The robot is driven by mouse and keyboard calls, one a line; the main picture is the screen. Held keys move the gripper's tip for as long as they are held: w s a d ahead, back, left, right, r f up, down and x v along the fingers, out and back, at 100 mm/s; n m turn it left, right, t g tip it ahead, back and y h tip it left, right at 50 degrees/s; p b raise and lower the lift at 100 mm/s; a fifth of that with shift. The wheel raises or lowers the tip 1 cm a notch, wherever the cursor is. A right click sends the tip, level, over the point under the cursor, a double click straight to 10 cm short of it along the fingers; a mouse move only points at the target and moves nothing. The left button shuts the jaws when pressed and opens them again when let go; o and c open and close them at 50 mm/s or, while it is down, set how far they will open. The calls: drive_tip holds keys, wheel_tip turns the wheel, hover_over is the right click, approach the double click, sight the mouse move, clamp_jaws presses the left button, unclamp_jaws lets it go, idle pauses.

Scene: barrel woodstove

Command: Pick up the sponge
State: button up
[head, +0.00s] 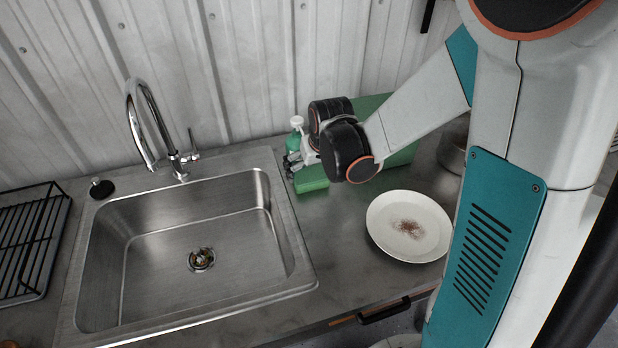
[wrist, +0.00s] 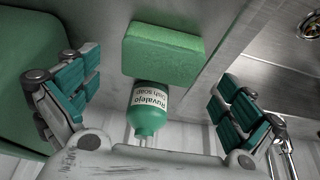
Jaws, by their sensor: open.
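The green sponge (wrist: 163,50) lies on the metal counter to the right of the sink, beside a green soap bottle (wrist: 148,112). In the head view the sponge (head: 312,180) shows just below my gripper (head: 294,161), partly hidden by my wrist. In the wrist view my gripper (wrist: 158,78) is open, with one finger to each side of the sponge and bottle. Neither finger touches the sponge there. The bottle (head: 296,127) also shows in the head view, behind my gripper.
A large green object (head: 372,104) stands against the wall behind my wrist. A white plate (head: 385,225) with brown crumbs lies to the right. The sink (head: 190,240) with its faucet (head: 150,130) is to the left. A black rack (head: 30,240) sits at far left.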

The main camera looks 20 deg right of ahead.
sight(309, 173)
drive_tip(key=x, duration=0.1)
drive_tip(key=b+x, duration=0.1)
drive_tip(key=x, duration=0.1)
drive_tip(key=b+x, duration=0.1)
drive_tip(key=x, duration=0.1)
drive_tip(key=shift+w+a, duration=0.1)
drive_tip(key=shift+w, duration=0.2)
drive_tip(key=c, duration=0.6)
drive_tip(key=shift+c, duration=0.5)
drive_tip(key=shift+r, duration=0.1)
drive_tip(key=shift+a+r+p, duration=0.2)
drive_tip(key=shift+r+p, duration=0.15)
drive_tip(key=shift+r, duration=0.05)
wheel_tip(309, 173, up, 6)
drive_tip(key=shift+r+p, duration=0.2)
drive_tip(key=shift+p, duration=1.05)
drive_tip(key=a+p, duration=0.2)
drive_tip(key=a, duration=1.7)
drive_tip(key=shift+a, duration=0.35)
drive_tip(key=shift+o, duration=0.6)
drive_tip(key=shift+f, duration=0.15)
